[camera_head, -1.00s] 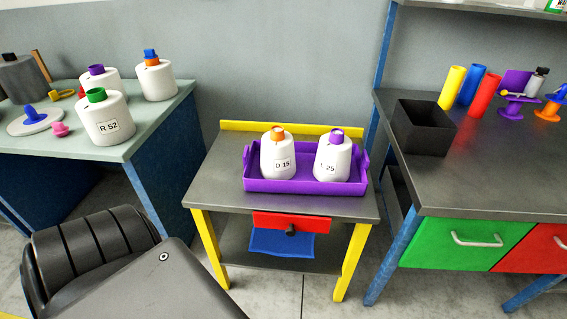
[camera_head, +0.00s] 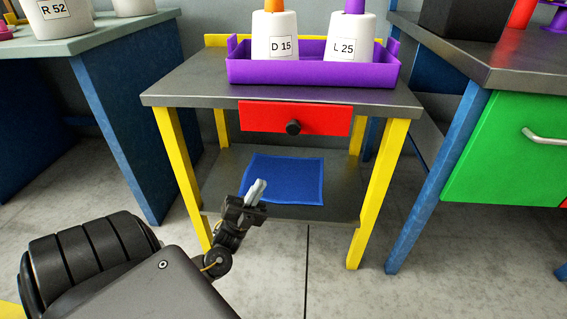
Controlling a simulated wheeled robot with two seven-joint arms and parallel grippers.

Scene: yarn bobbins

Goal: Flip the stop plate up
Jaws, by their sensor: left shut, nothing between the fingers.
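No part is clearly recognisable as the stop plate; I cannot tell which part it is. A red front panel (camera_head: 270,117) with a black round knob (camera_head: 293,127) hangs upright under the grey tabletop (camera_head: 190,82) of the small yellow-legged table. A flat blue sheet or shallow tray (camera_head: 290,180) lies on the lower shelf. My left gripper (camera_head: 258,186) is shut and empty. In the picture it lies below the red panel and overlaps the blue piece's left edge; I see no clear contact. My right gripper is not in view.
A purple tray (camera_head: 310,74) on the tabletop holds white bobbins D 15 (camera_head: 276,42) and L 25 (camera_head: 342,42). Yellow legs (camera_head: 180,170) stand at the table's front. A workbench with a green drawer (camera_head: 505,150) is right; another bench (camera_head: 110,45) is left. Floor in front is open.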

